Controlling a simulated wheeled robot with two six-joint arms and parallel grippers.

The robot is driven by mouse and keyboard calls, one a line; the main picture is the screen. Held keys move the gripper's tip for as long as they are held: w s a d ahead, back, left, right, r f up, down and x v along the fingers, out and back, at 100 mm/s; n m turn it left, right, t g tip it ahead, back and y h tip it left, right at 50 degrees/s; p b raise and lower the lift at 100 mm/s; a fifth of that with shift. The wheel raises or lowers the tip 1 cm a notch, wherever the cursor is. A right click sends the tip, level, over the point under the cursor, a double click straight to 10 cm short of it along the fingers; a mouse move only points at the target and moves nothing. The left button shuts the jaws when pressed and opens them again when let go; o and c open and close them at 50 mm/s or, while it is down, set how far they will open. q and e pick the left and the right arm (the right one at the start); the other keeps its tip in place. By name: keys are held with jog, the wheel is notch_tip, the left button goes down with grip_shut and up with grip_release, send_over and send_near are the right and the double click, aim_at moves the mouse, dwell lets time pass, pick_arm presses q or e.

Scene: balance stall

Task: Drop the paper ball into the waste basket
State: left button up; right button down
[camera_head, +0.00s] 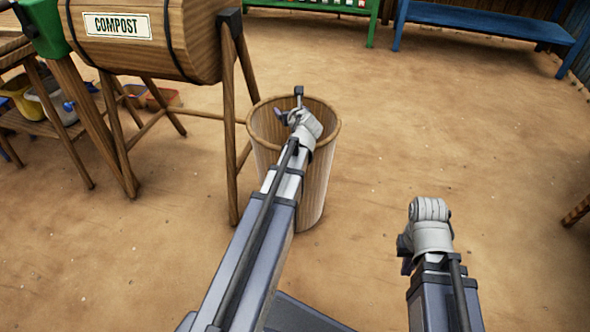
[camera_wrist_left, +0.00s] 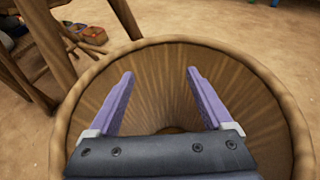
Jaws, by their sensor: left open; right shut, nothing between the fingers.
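The waste basket (camera_head: 318,190) is a tall round wooden bin with a thick rim, standing upright on the dirt floor. In the left wrist view its rim (camera_wrist_left: 75,95) circles most of the picture and its slatted inside shows. My left gripper (camera_wrist_left: 160,76) is over the basket mouth with its two purple fingers apart and nothing between them. In the head view, this gripper (camera_head: 284,117) is partly hidden by my wrist. No paper ball shows in either view, and part of the basket's inside is hidden. My right gripper (camera_head: 404,245) is mostly hidden beside its wrist, away from the basket.
A wooden compost barrel (camera_head: 160,55) on legs (camera_head: 232,130) stands close to the left of the basket. A low shelf with tubs (camera_head: 50,100) is at far left. A blue bench (camera_head: 490,22) and a green stand (camera_head: 375,18) are at the back. The floor right of the basket is clear.

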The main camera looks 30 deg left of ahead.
pick_arm(q)
jog(key=p+v, duration=0.3)
jog(key=v, duration=0.5)
dwell(0.8)
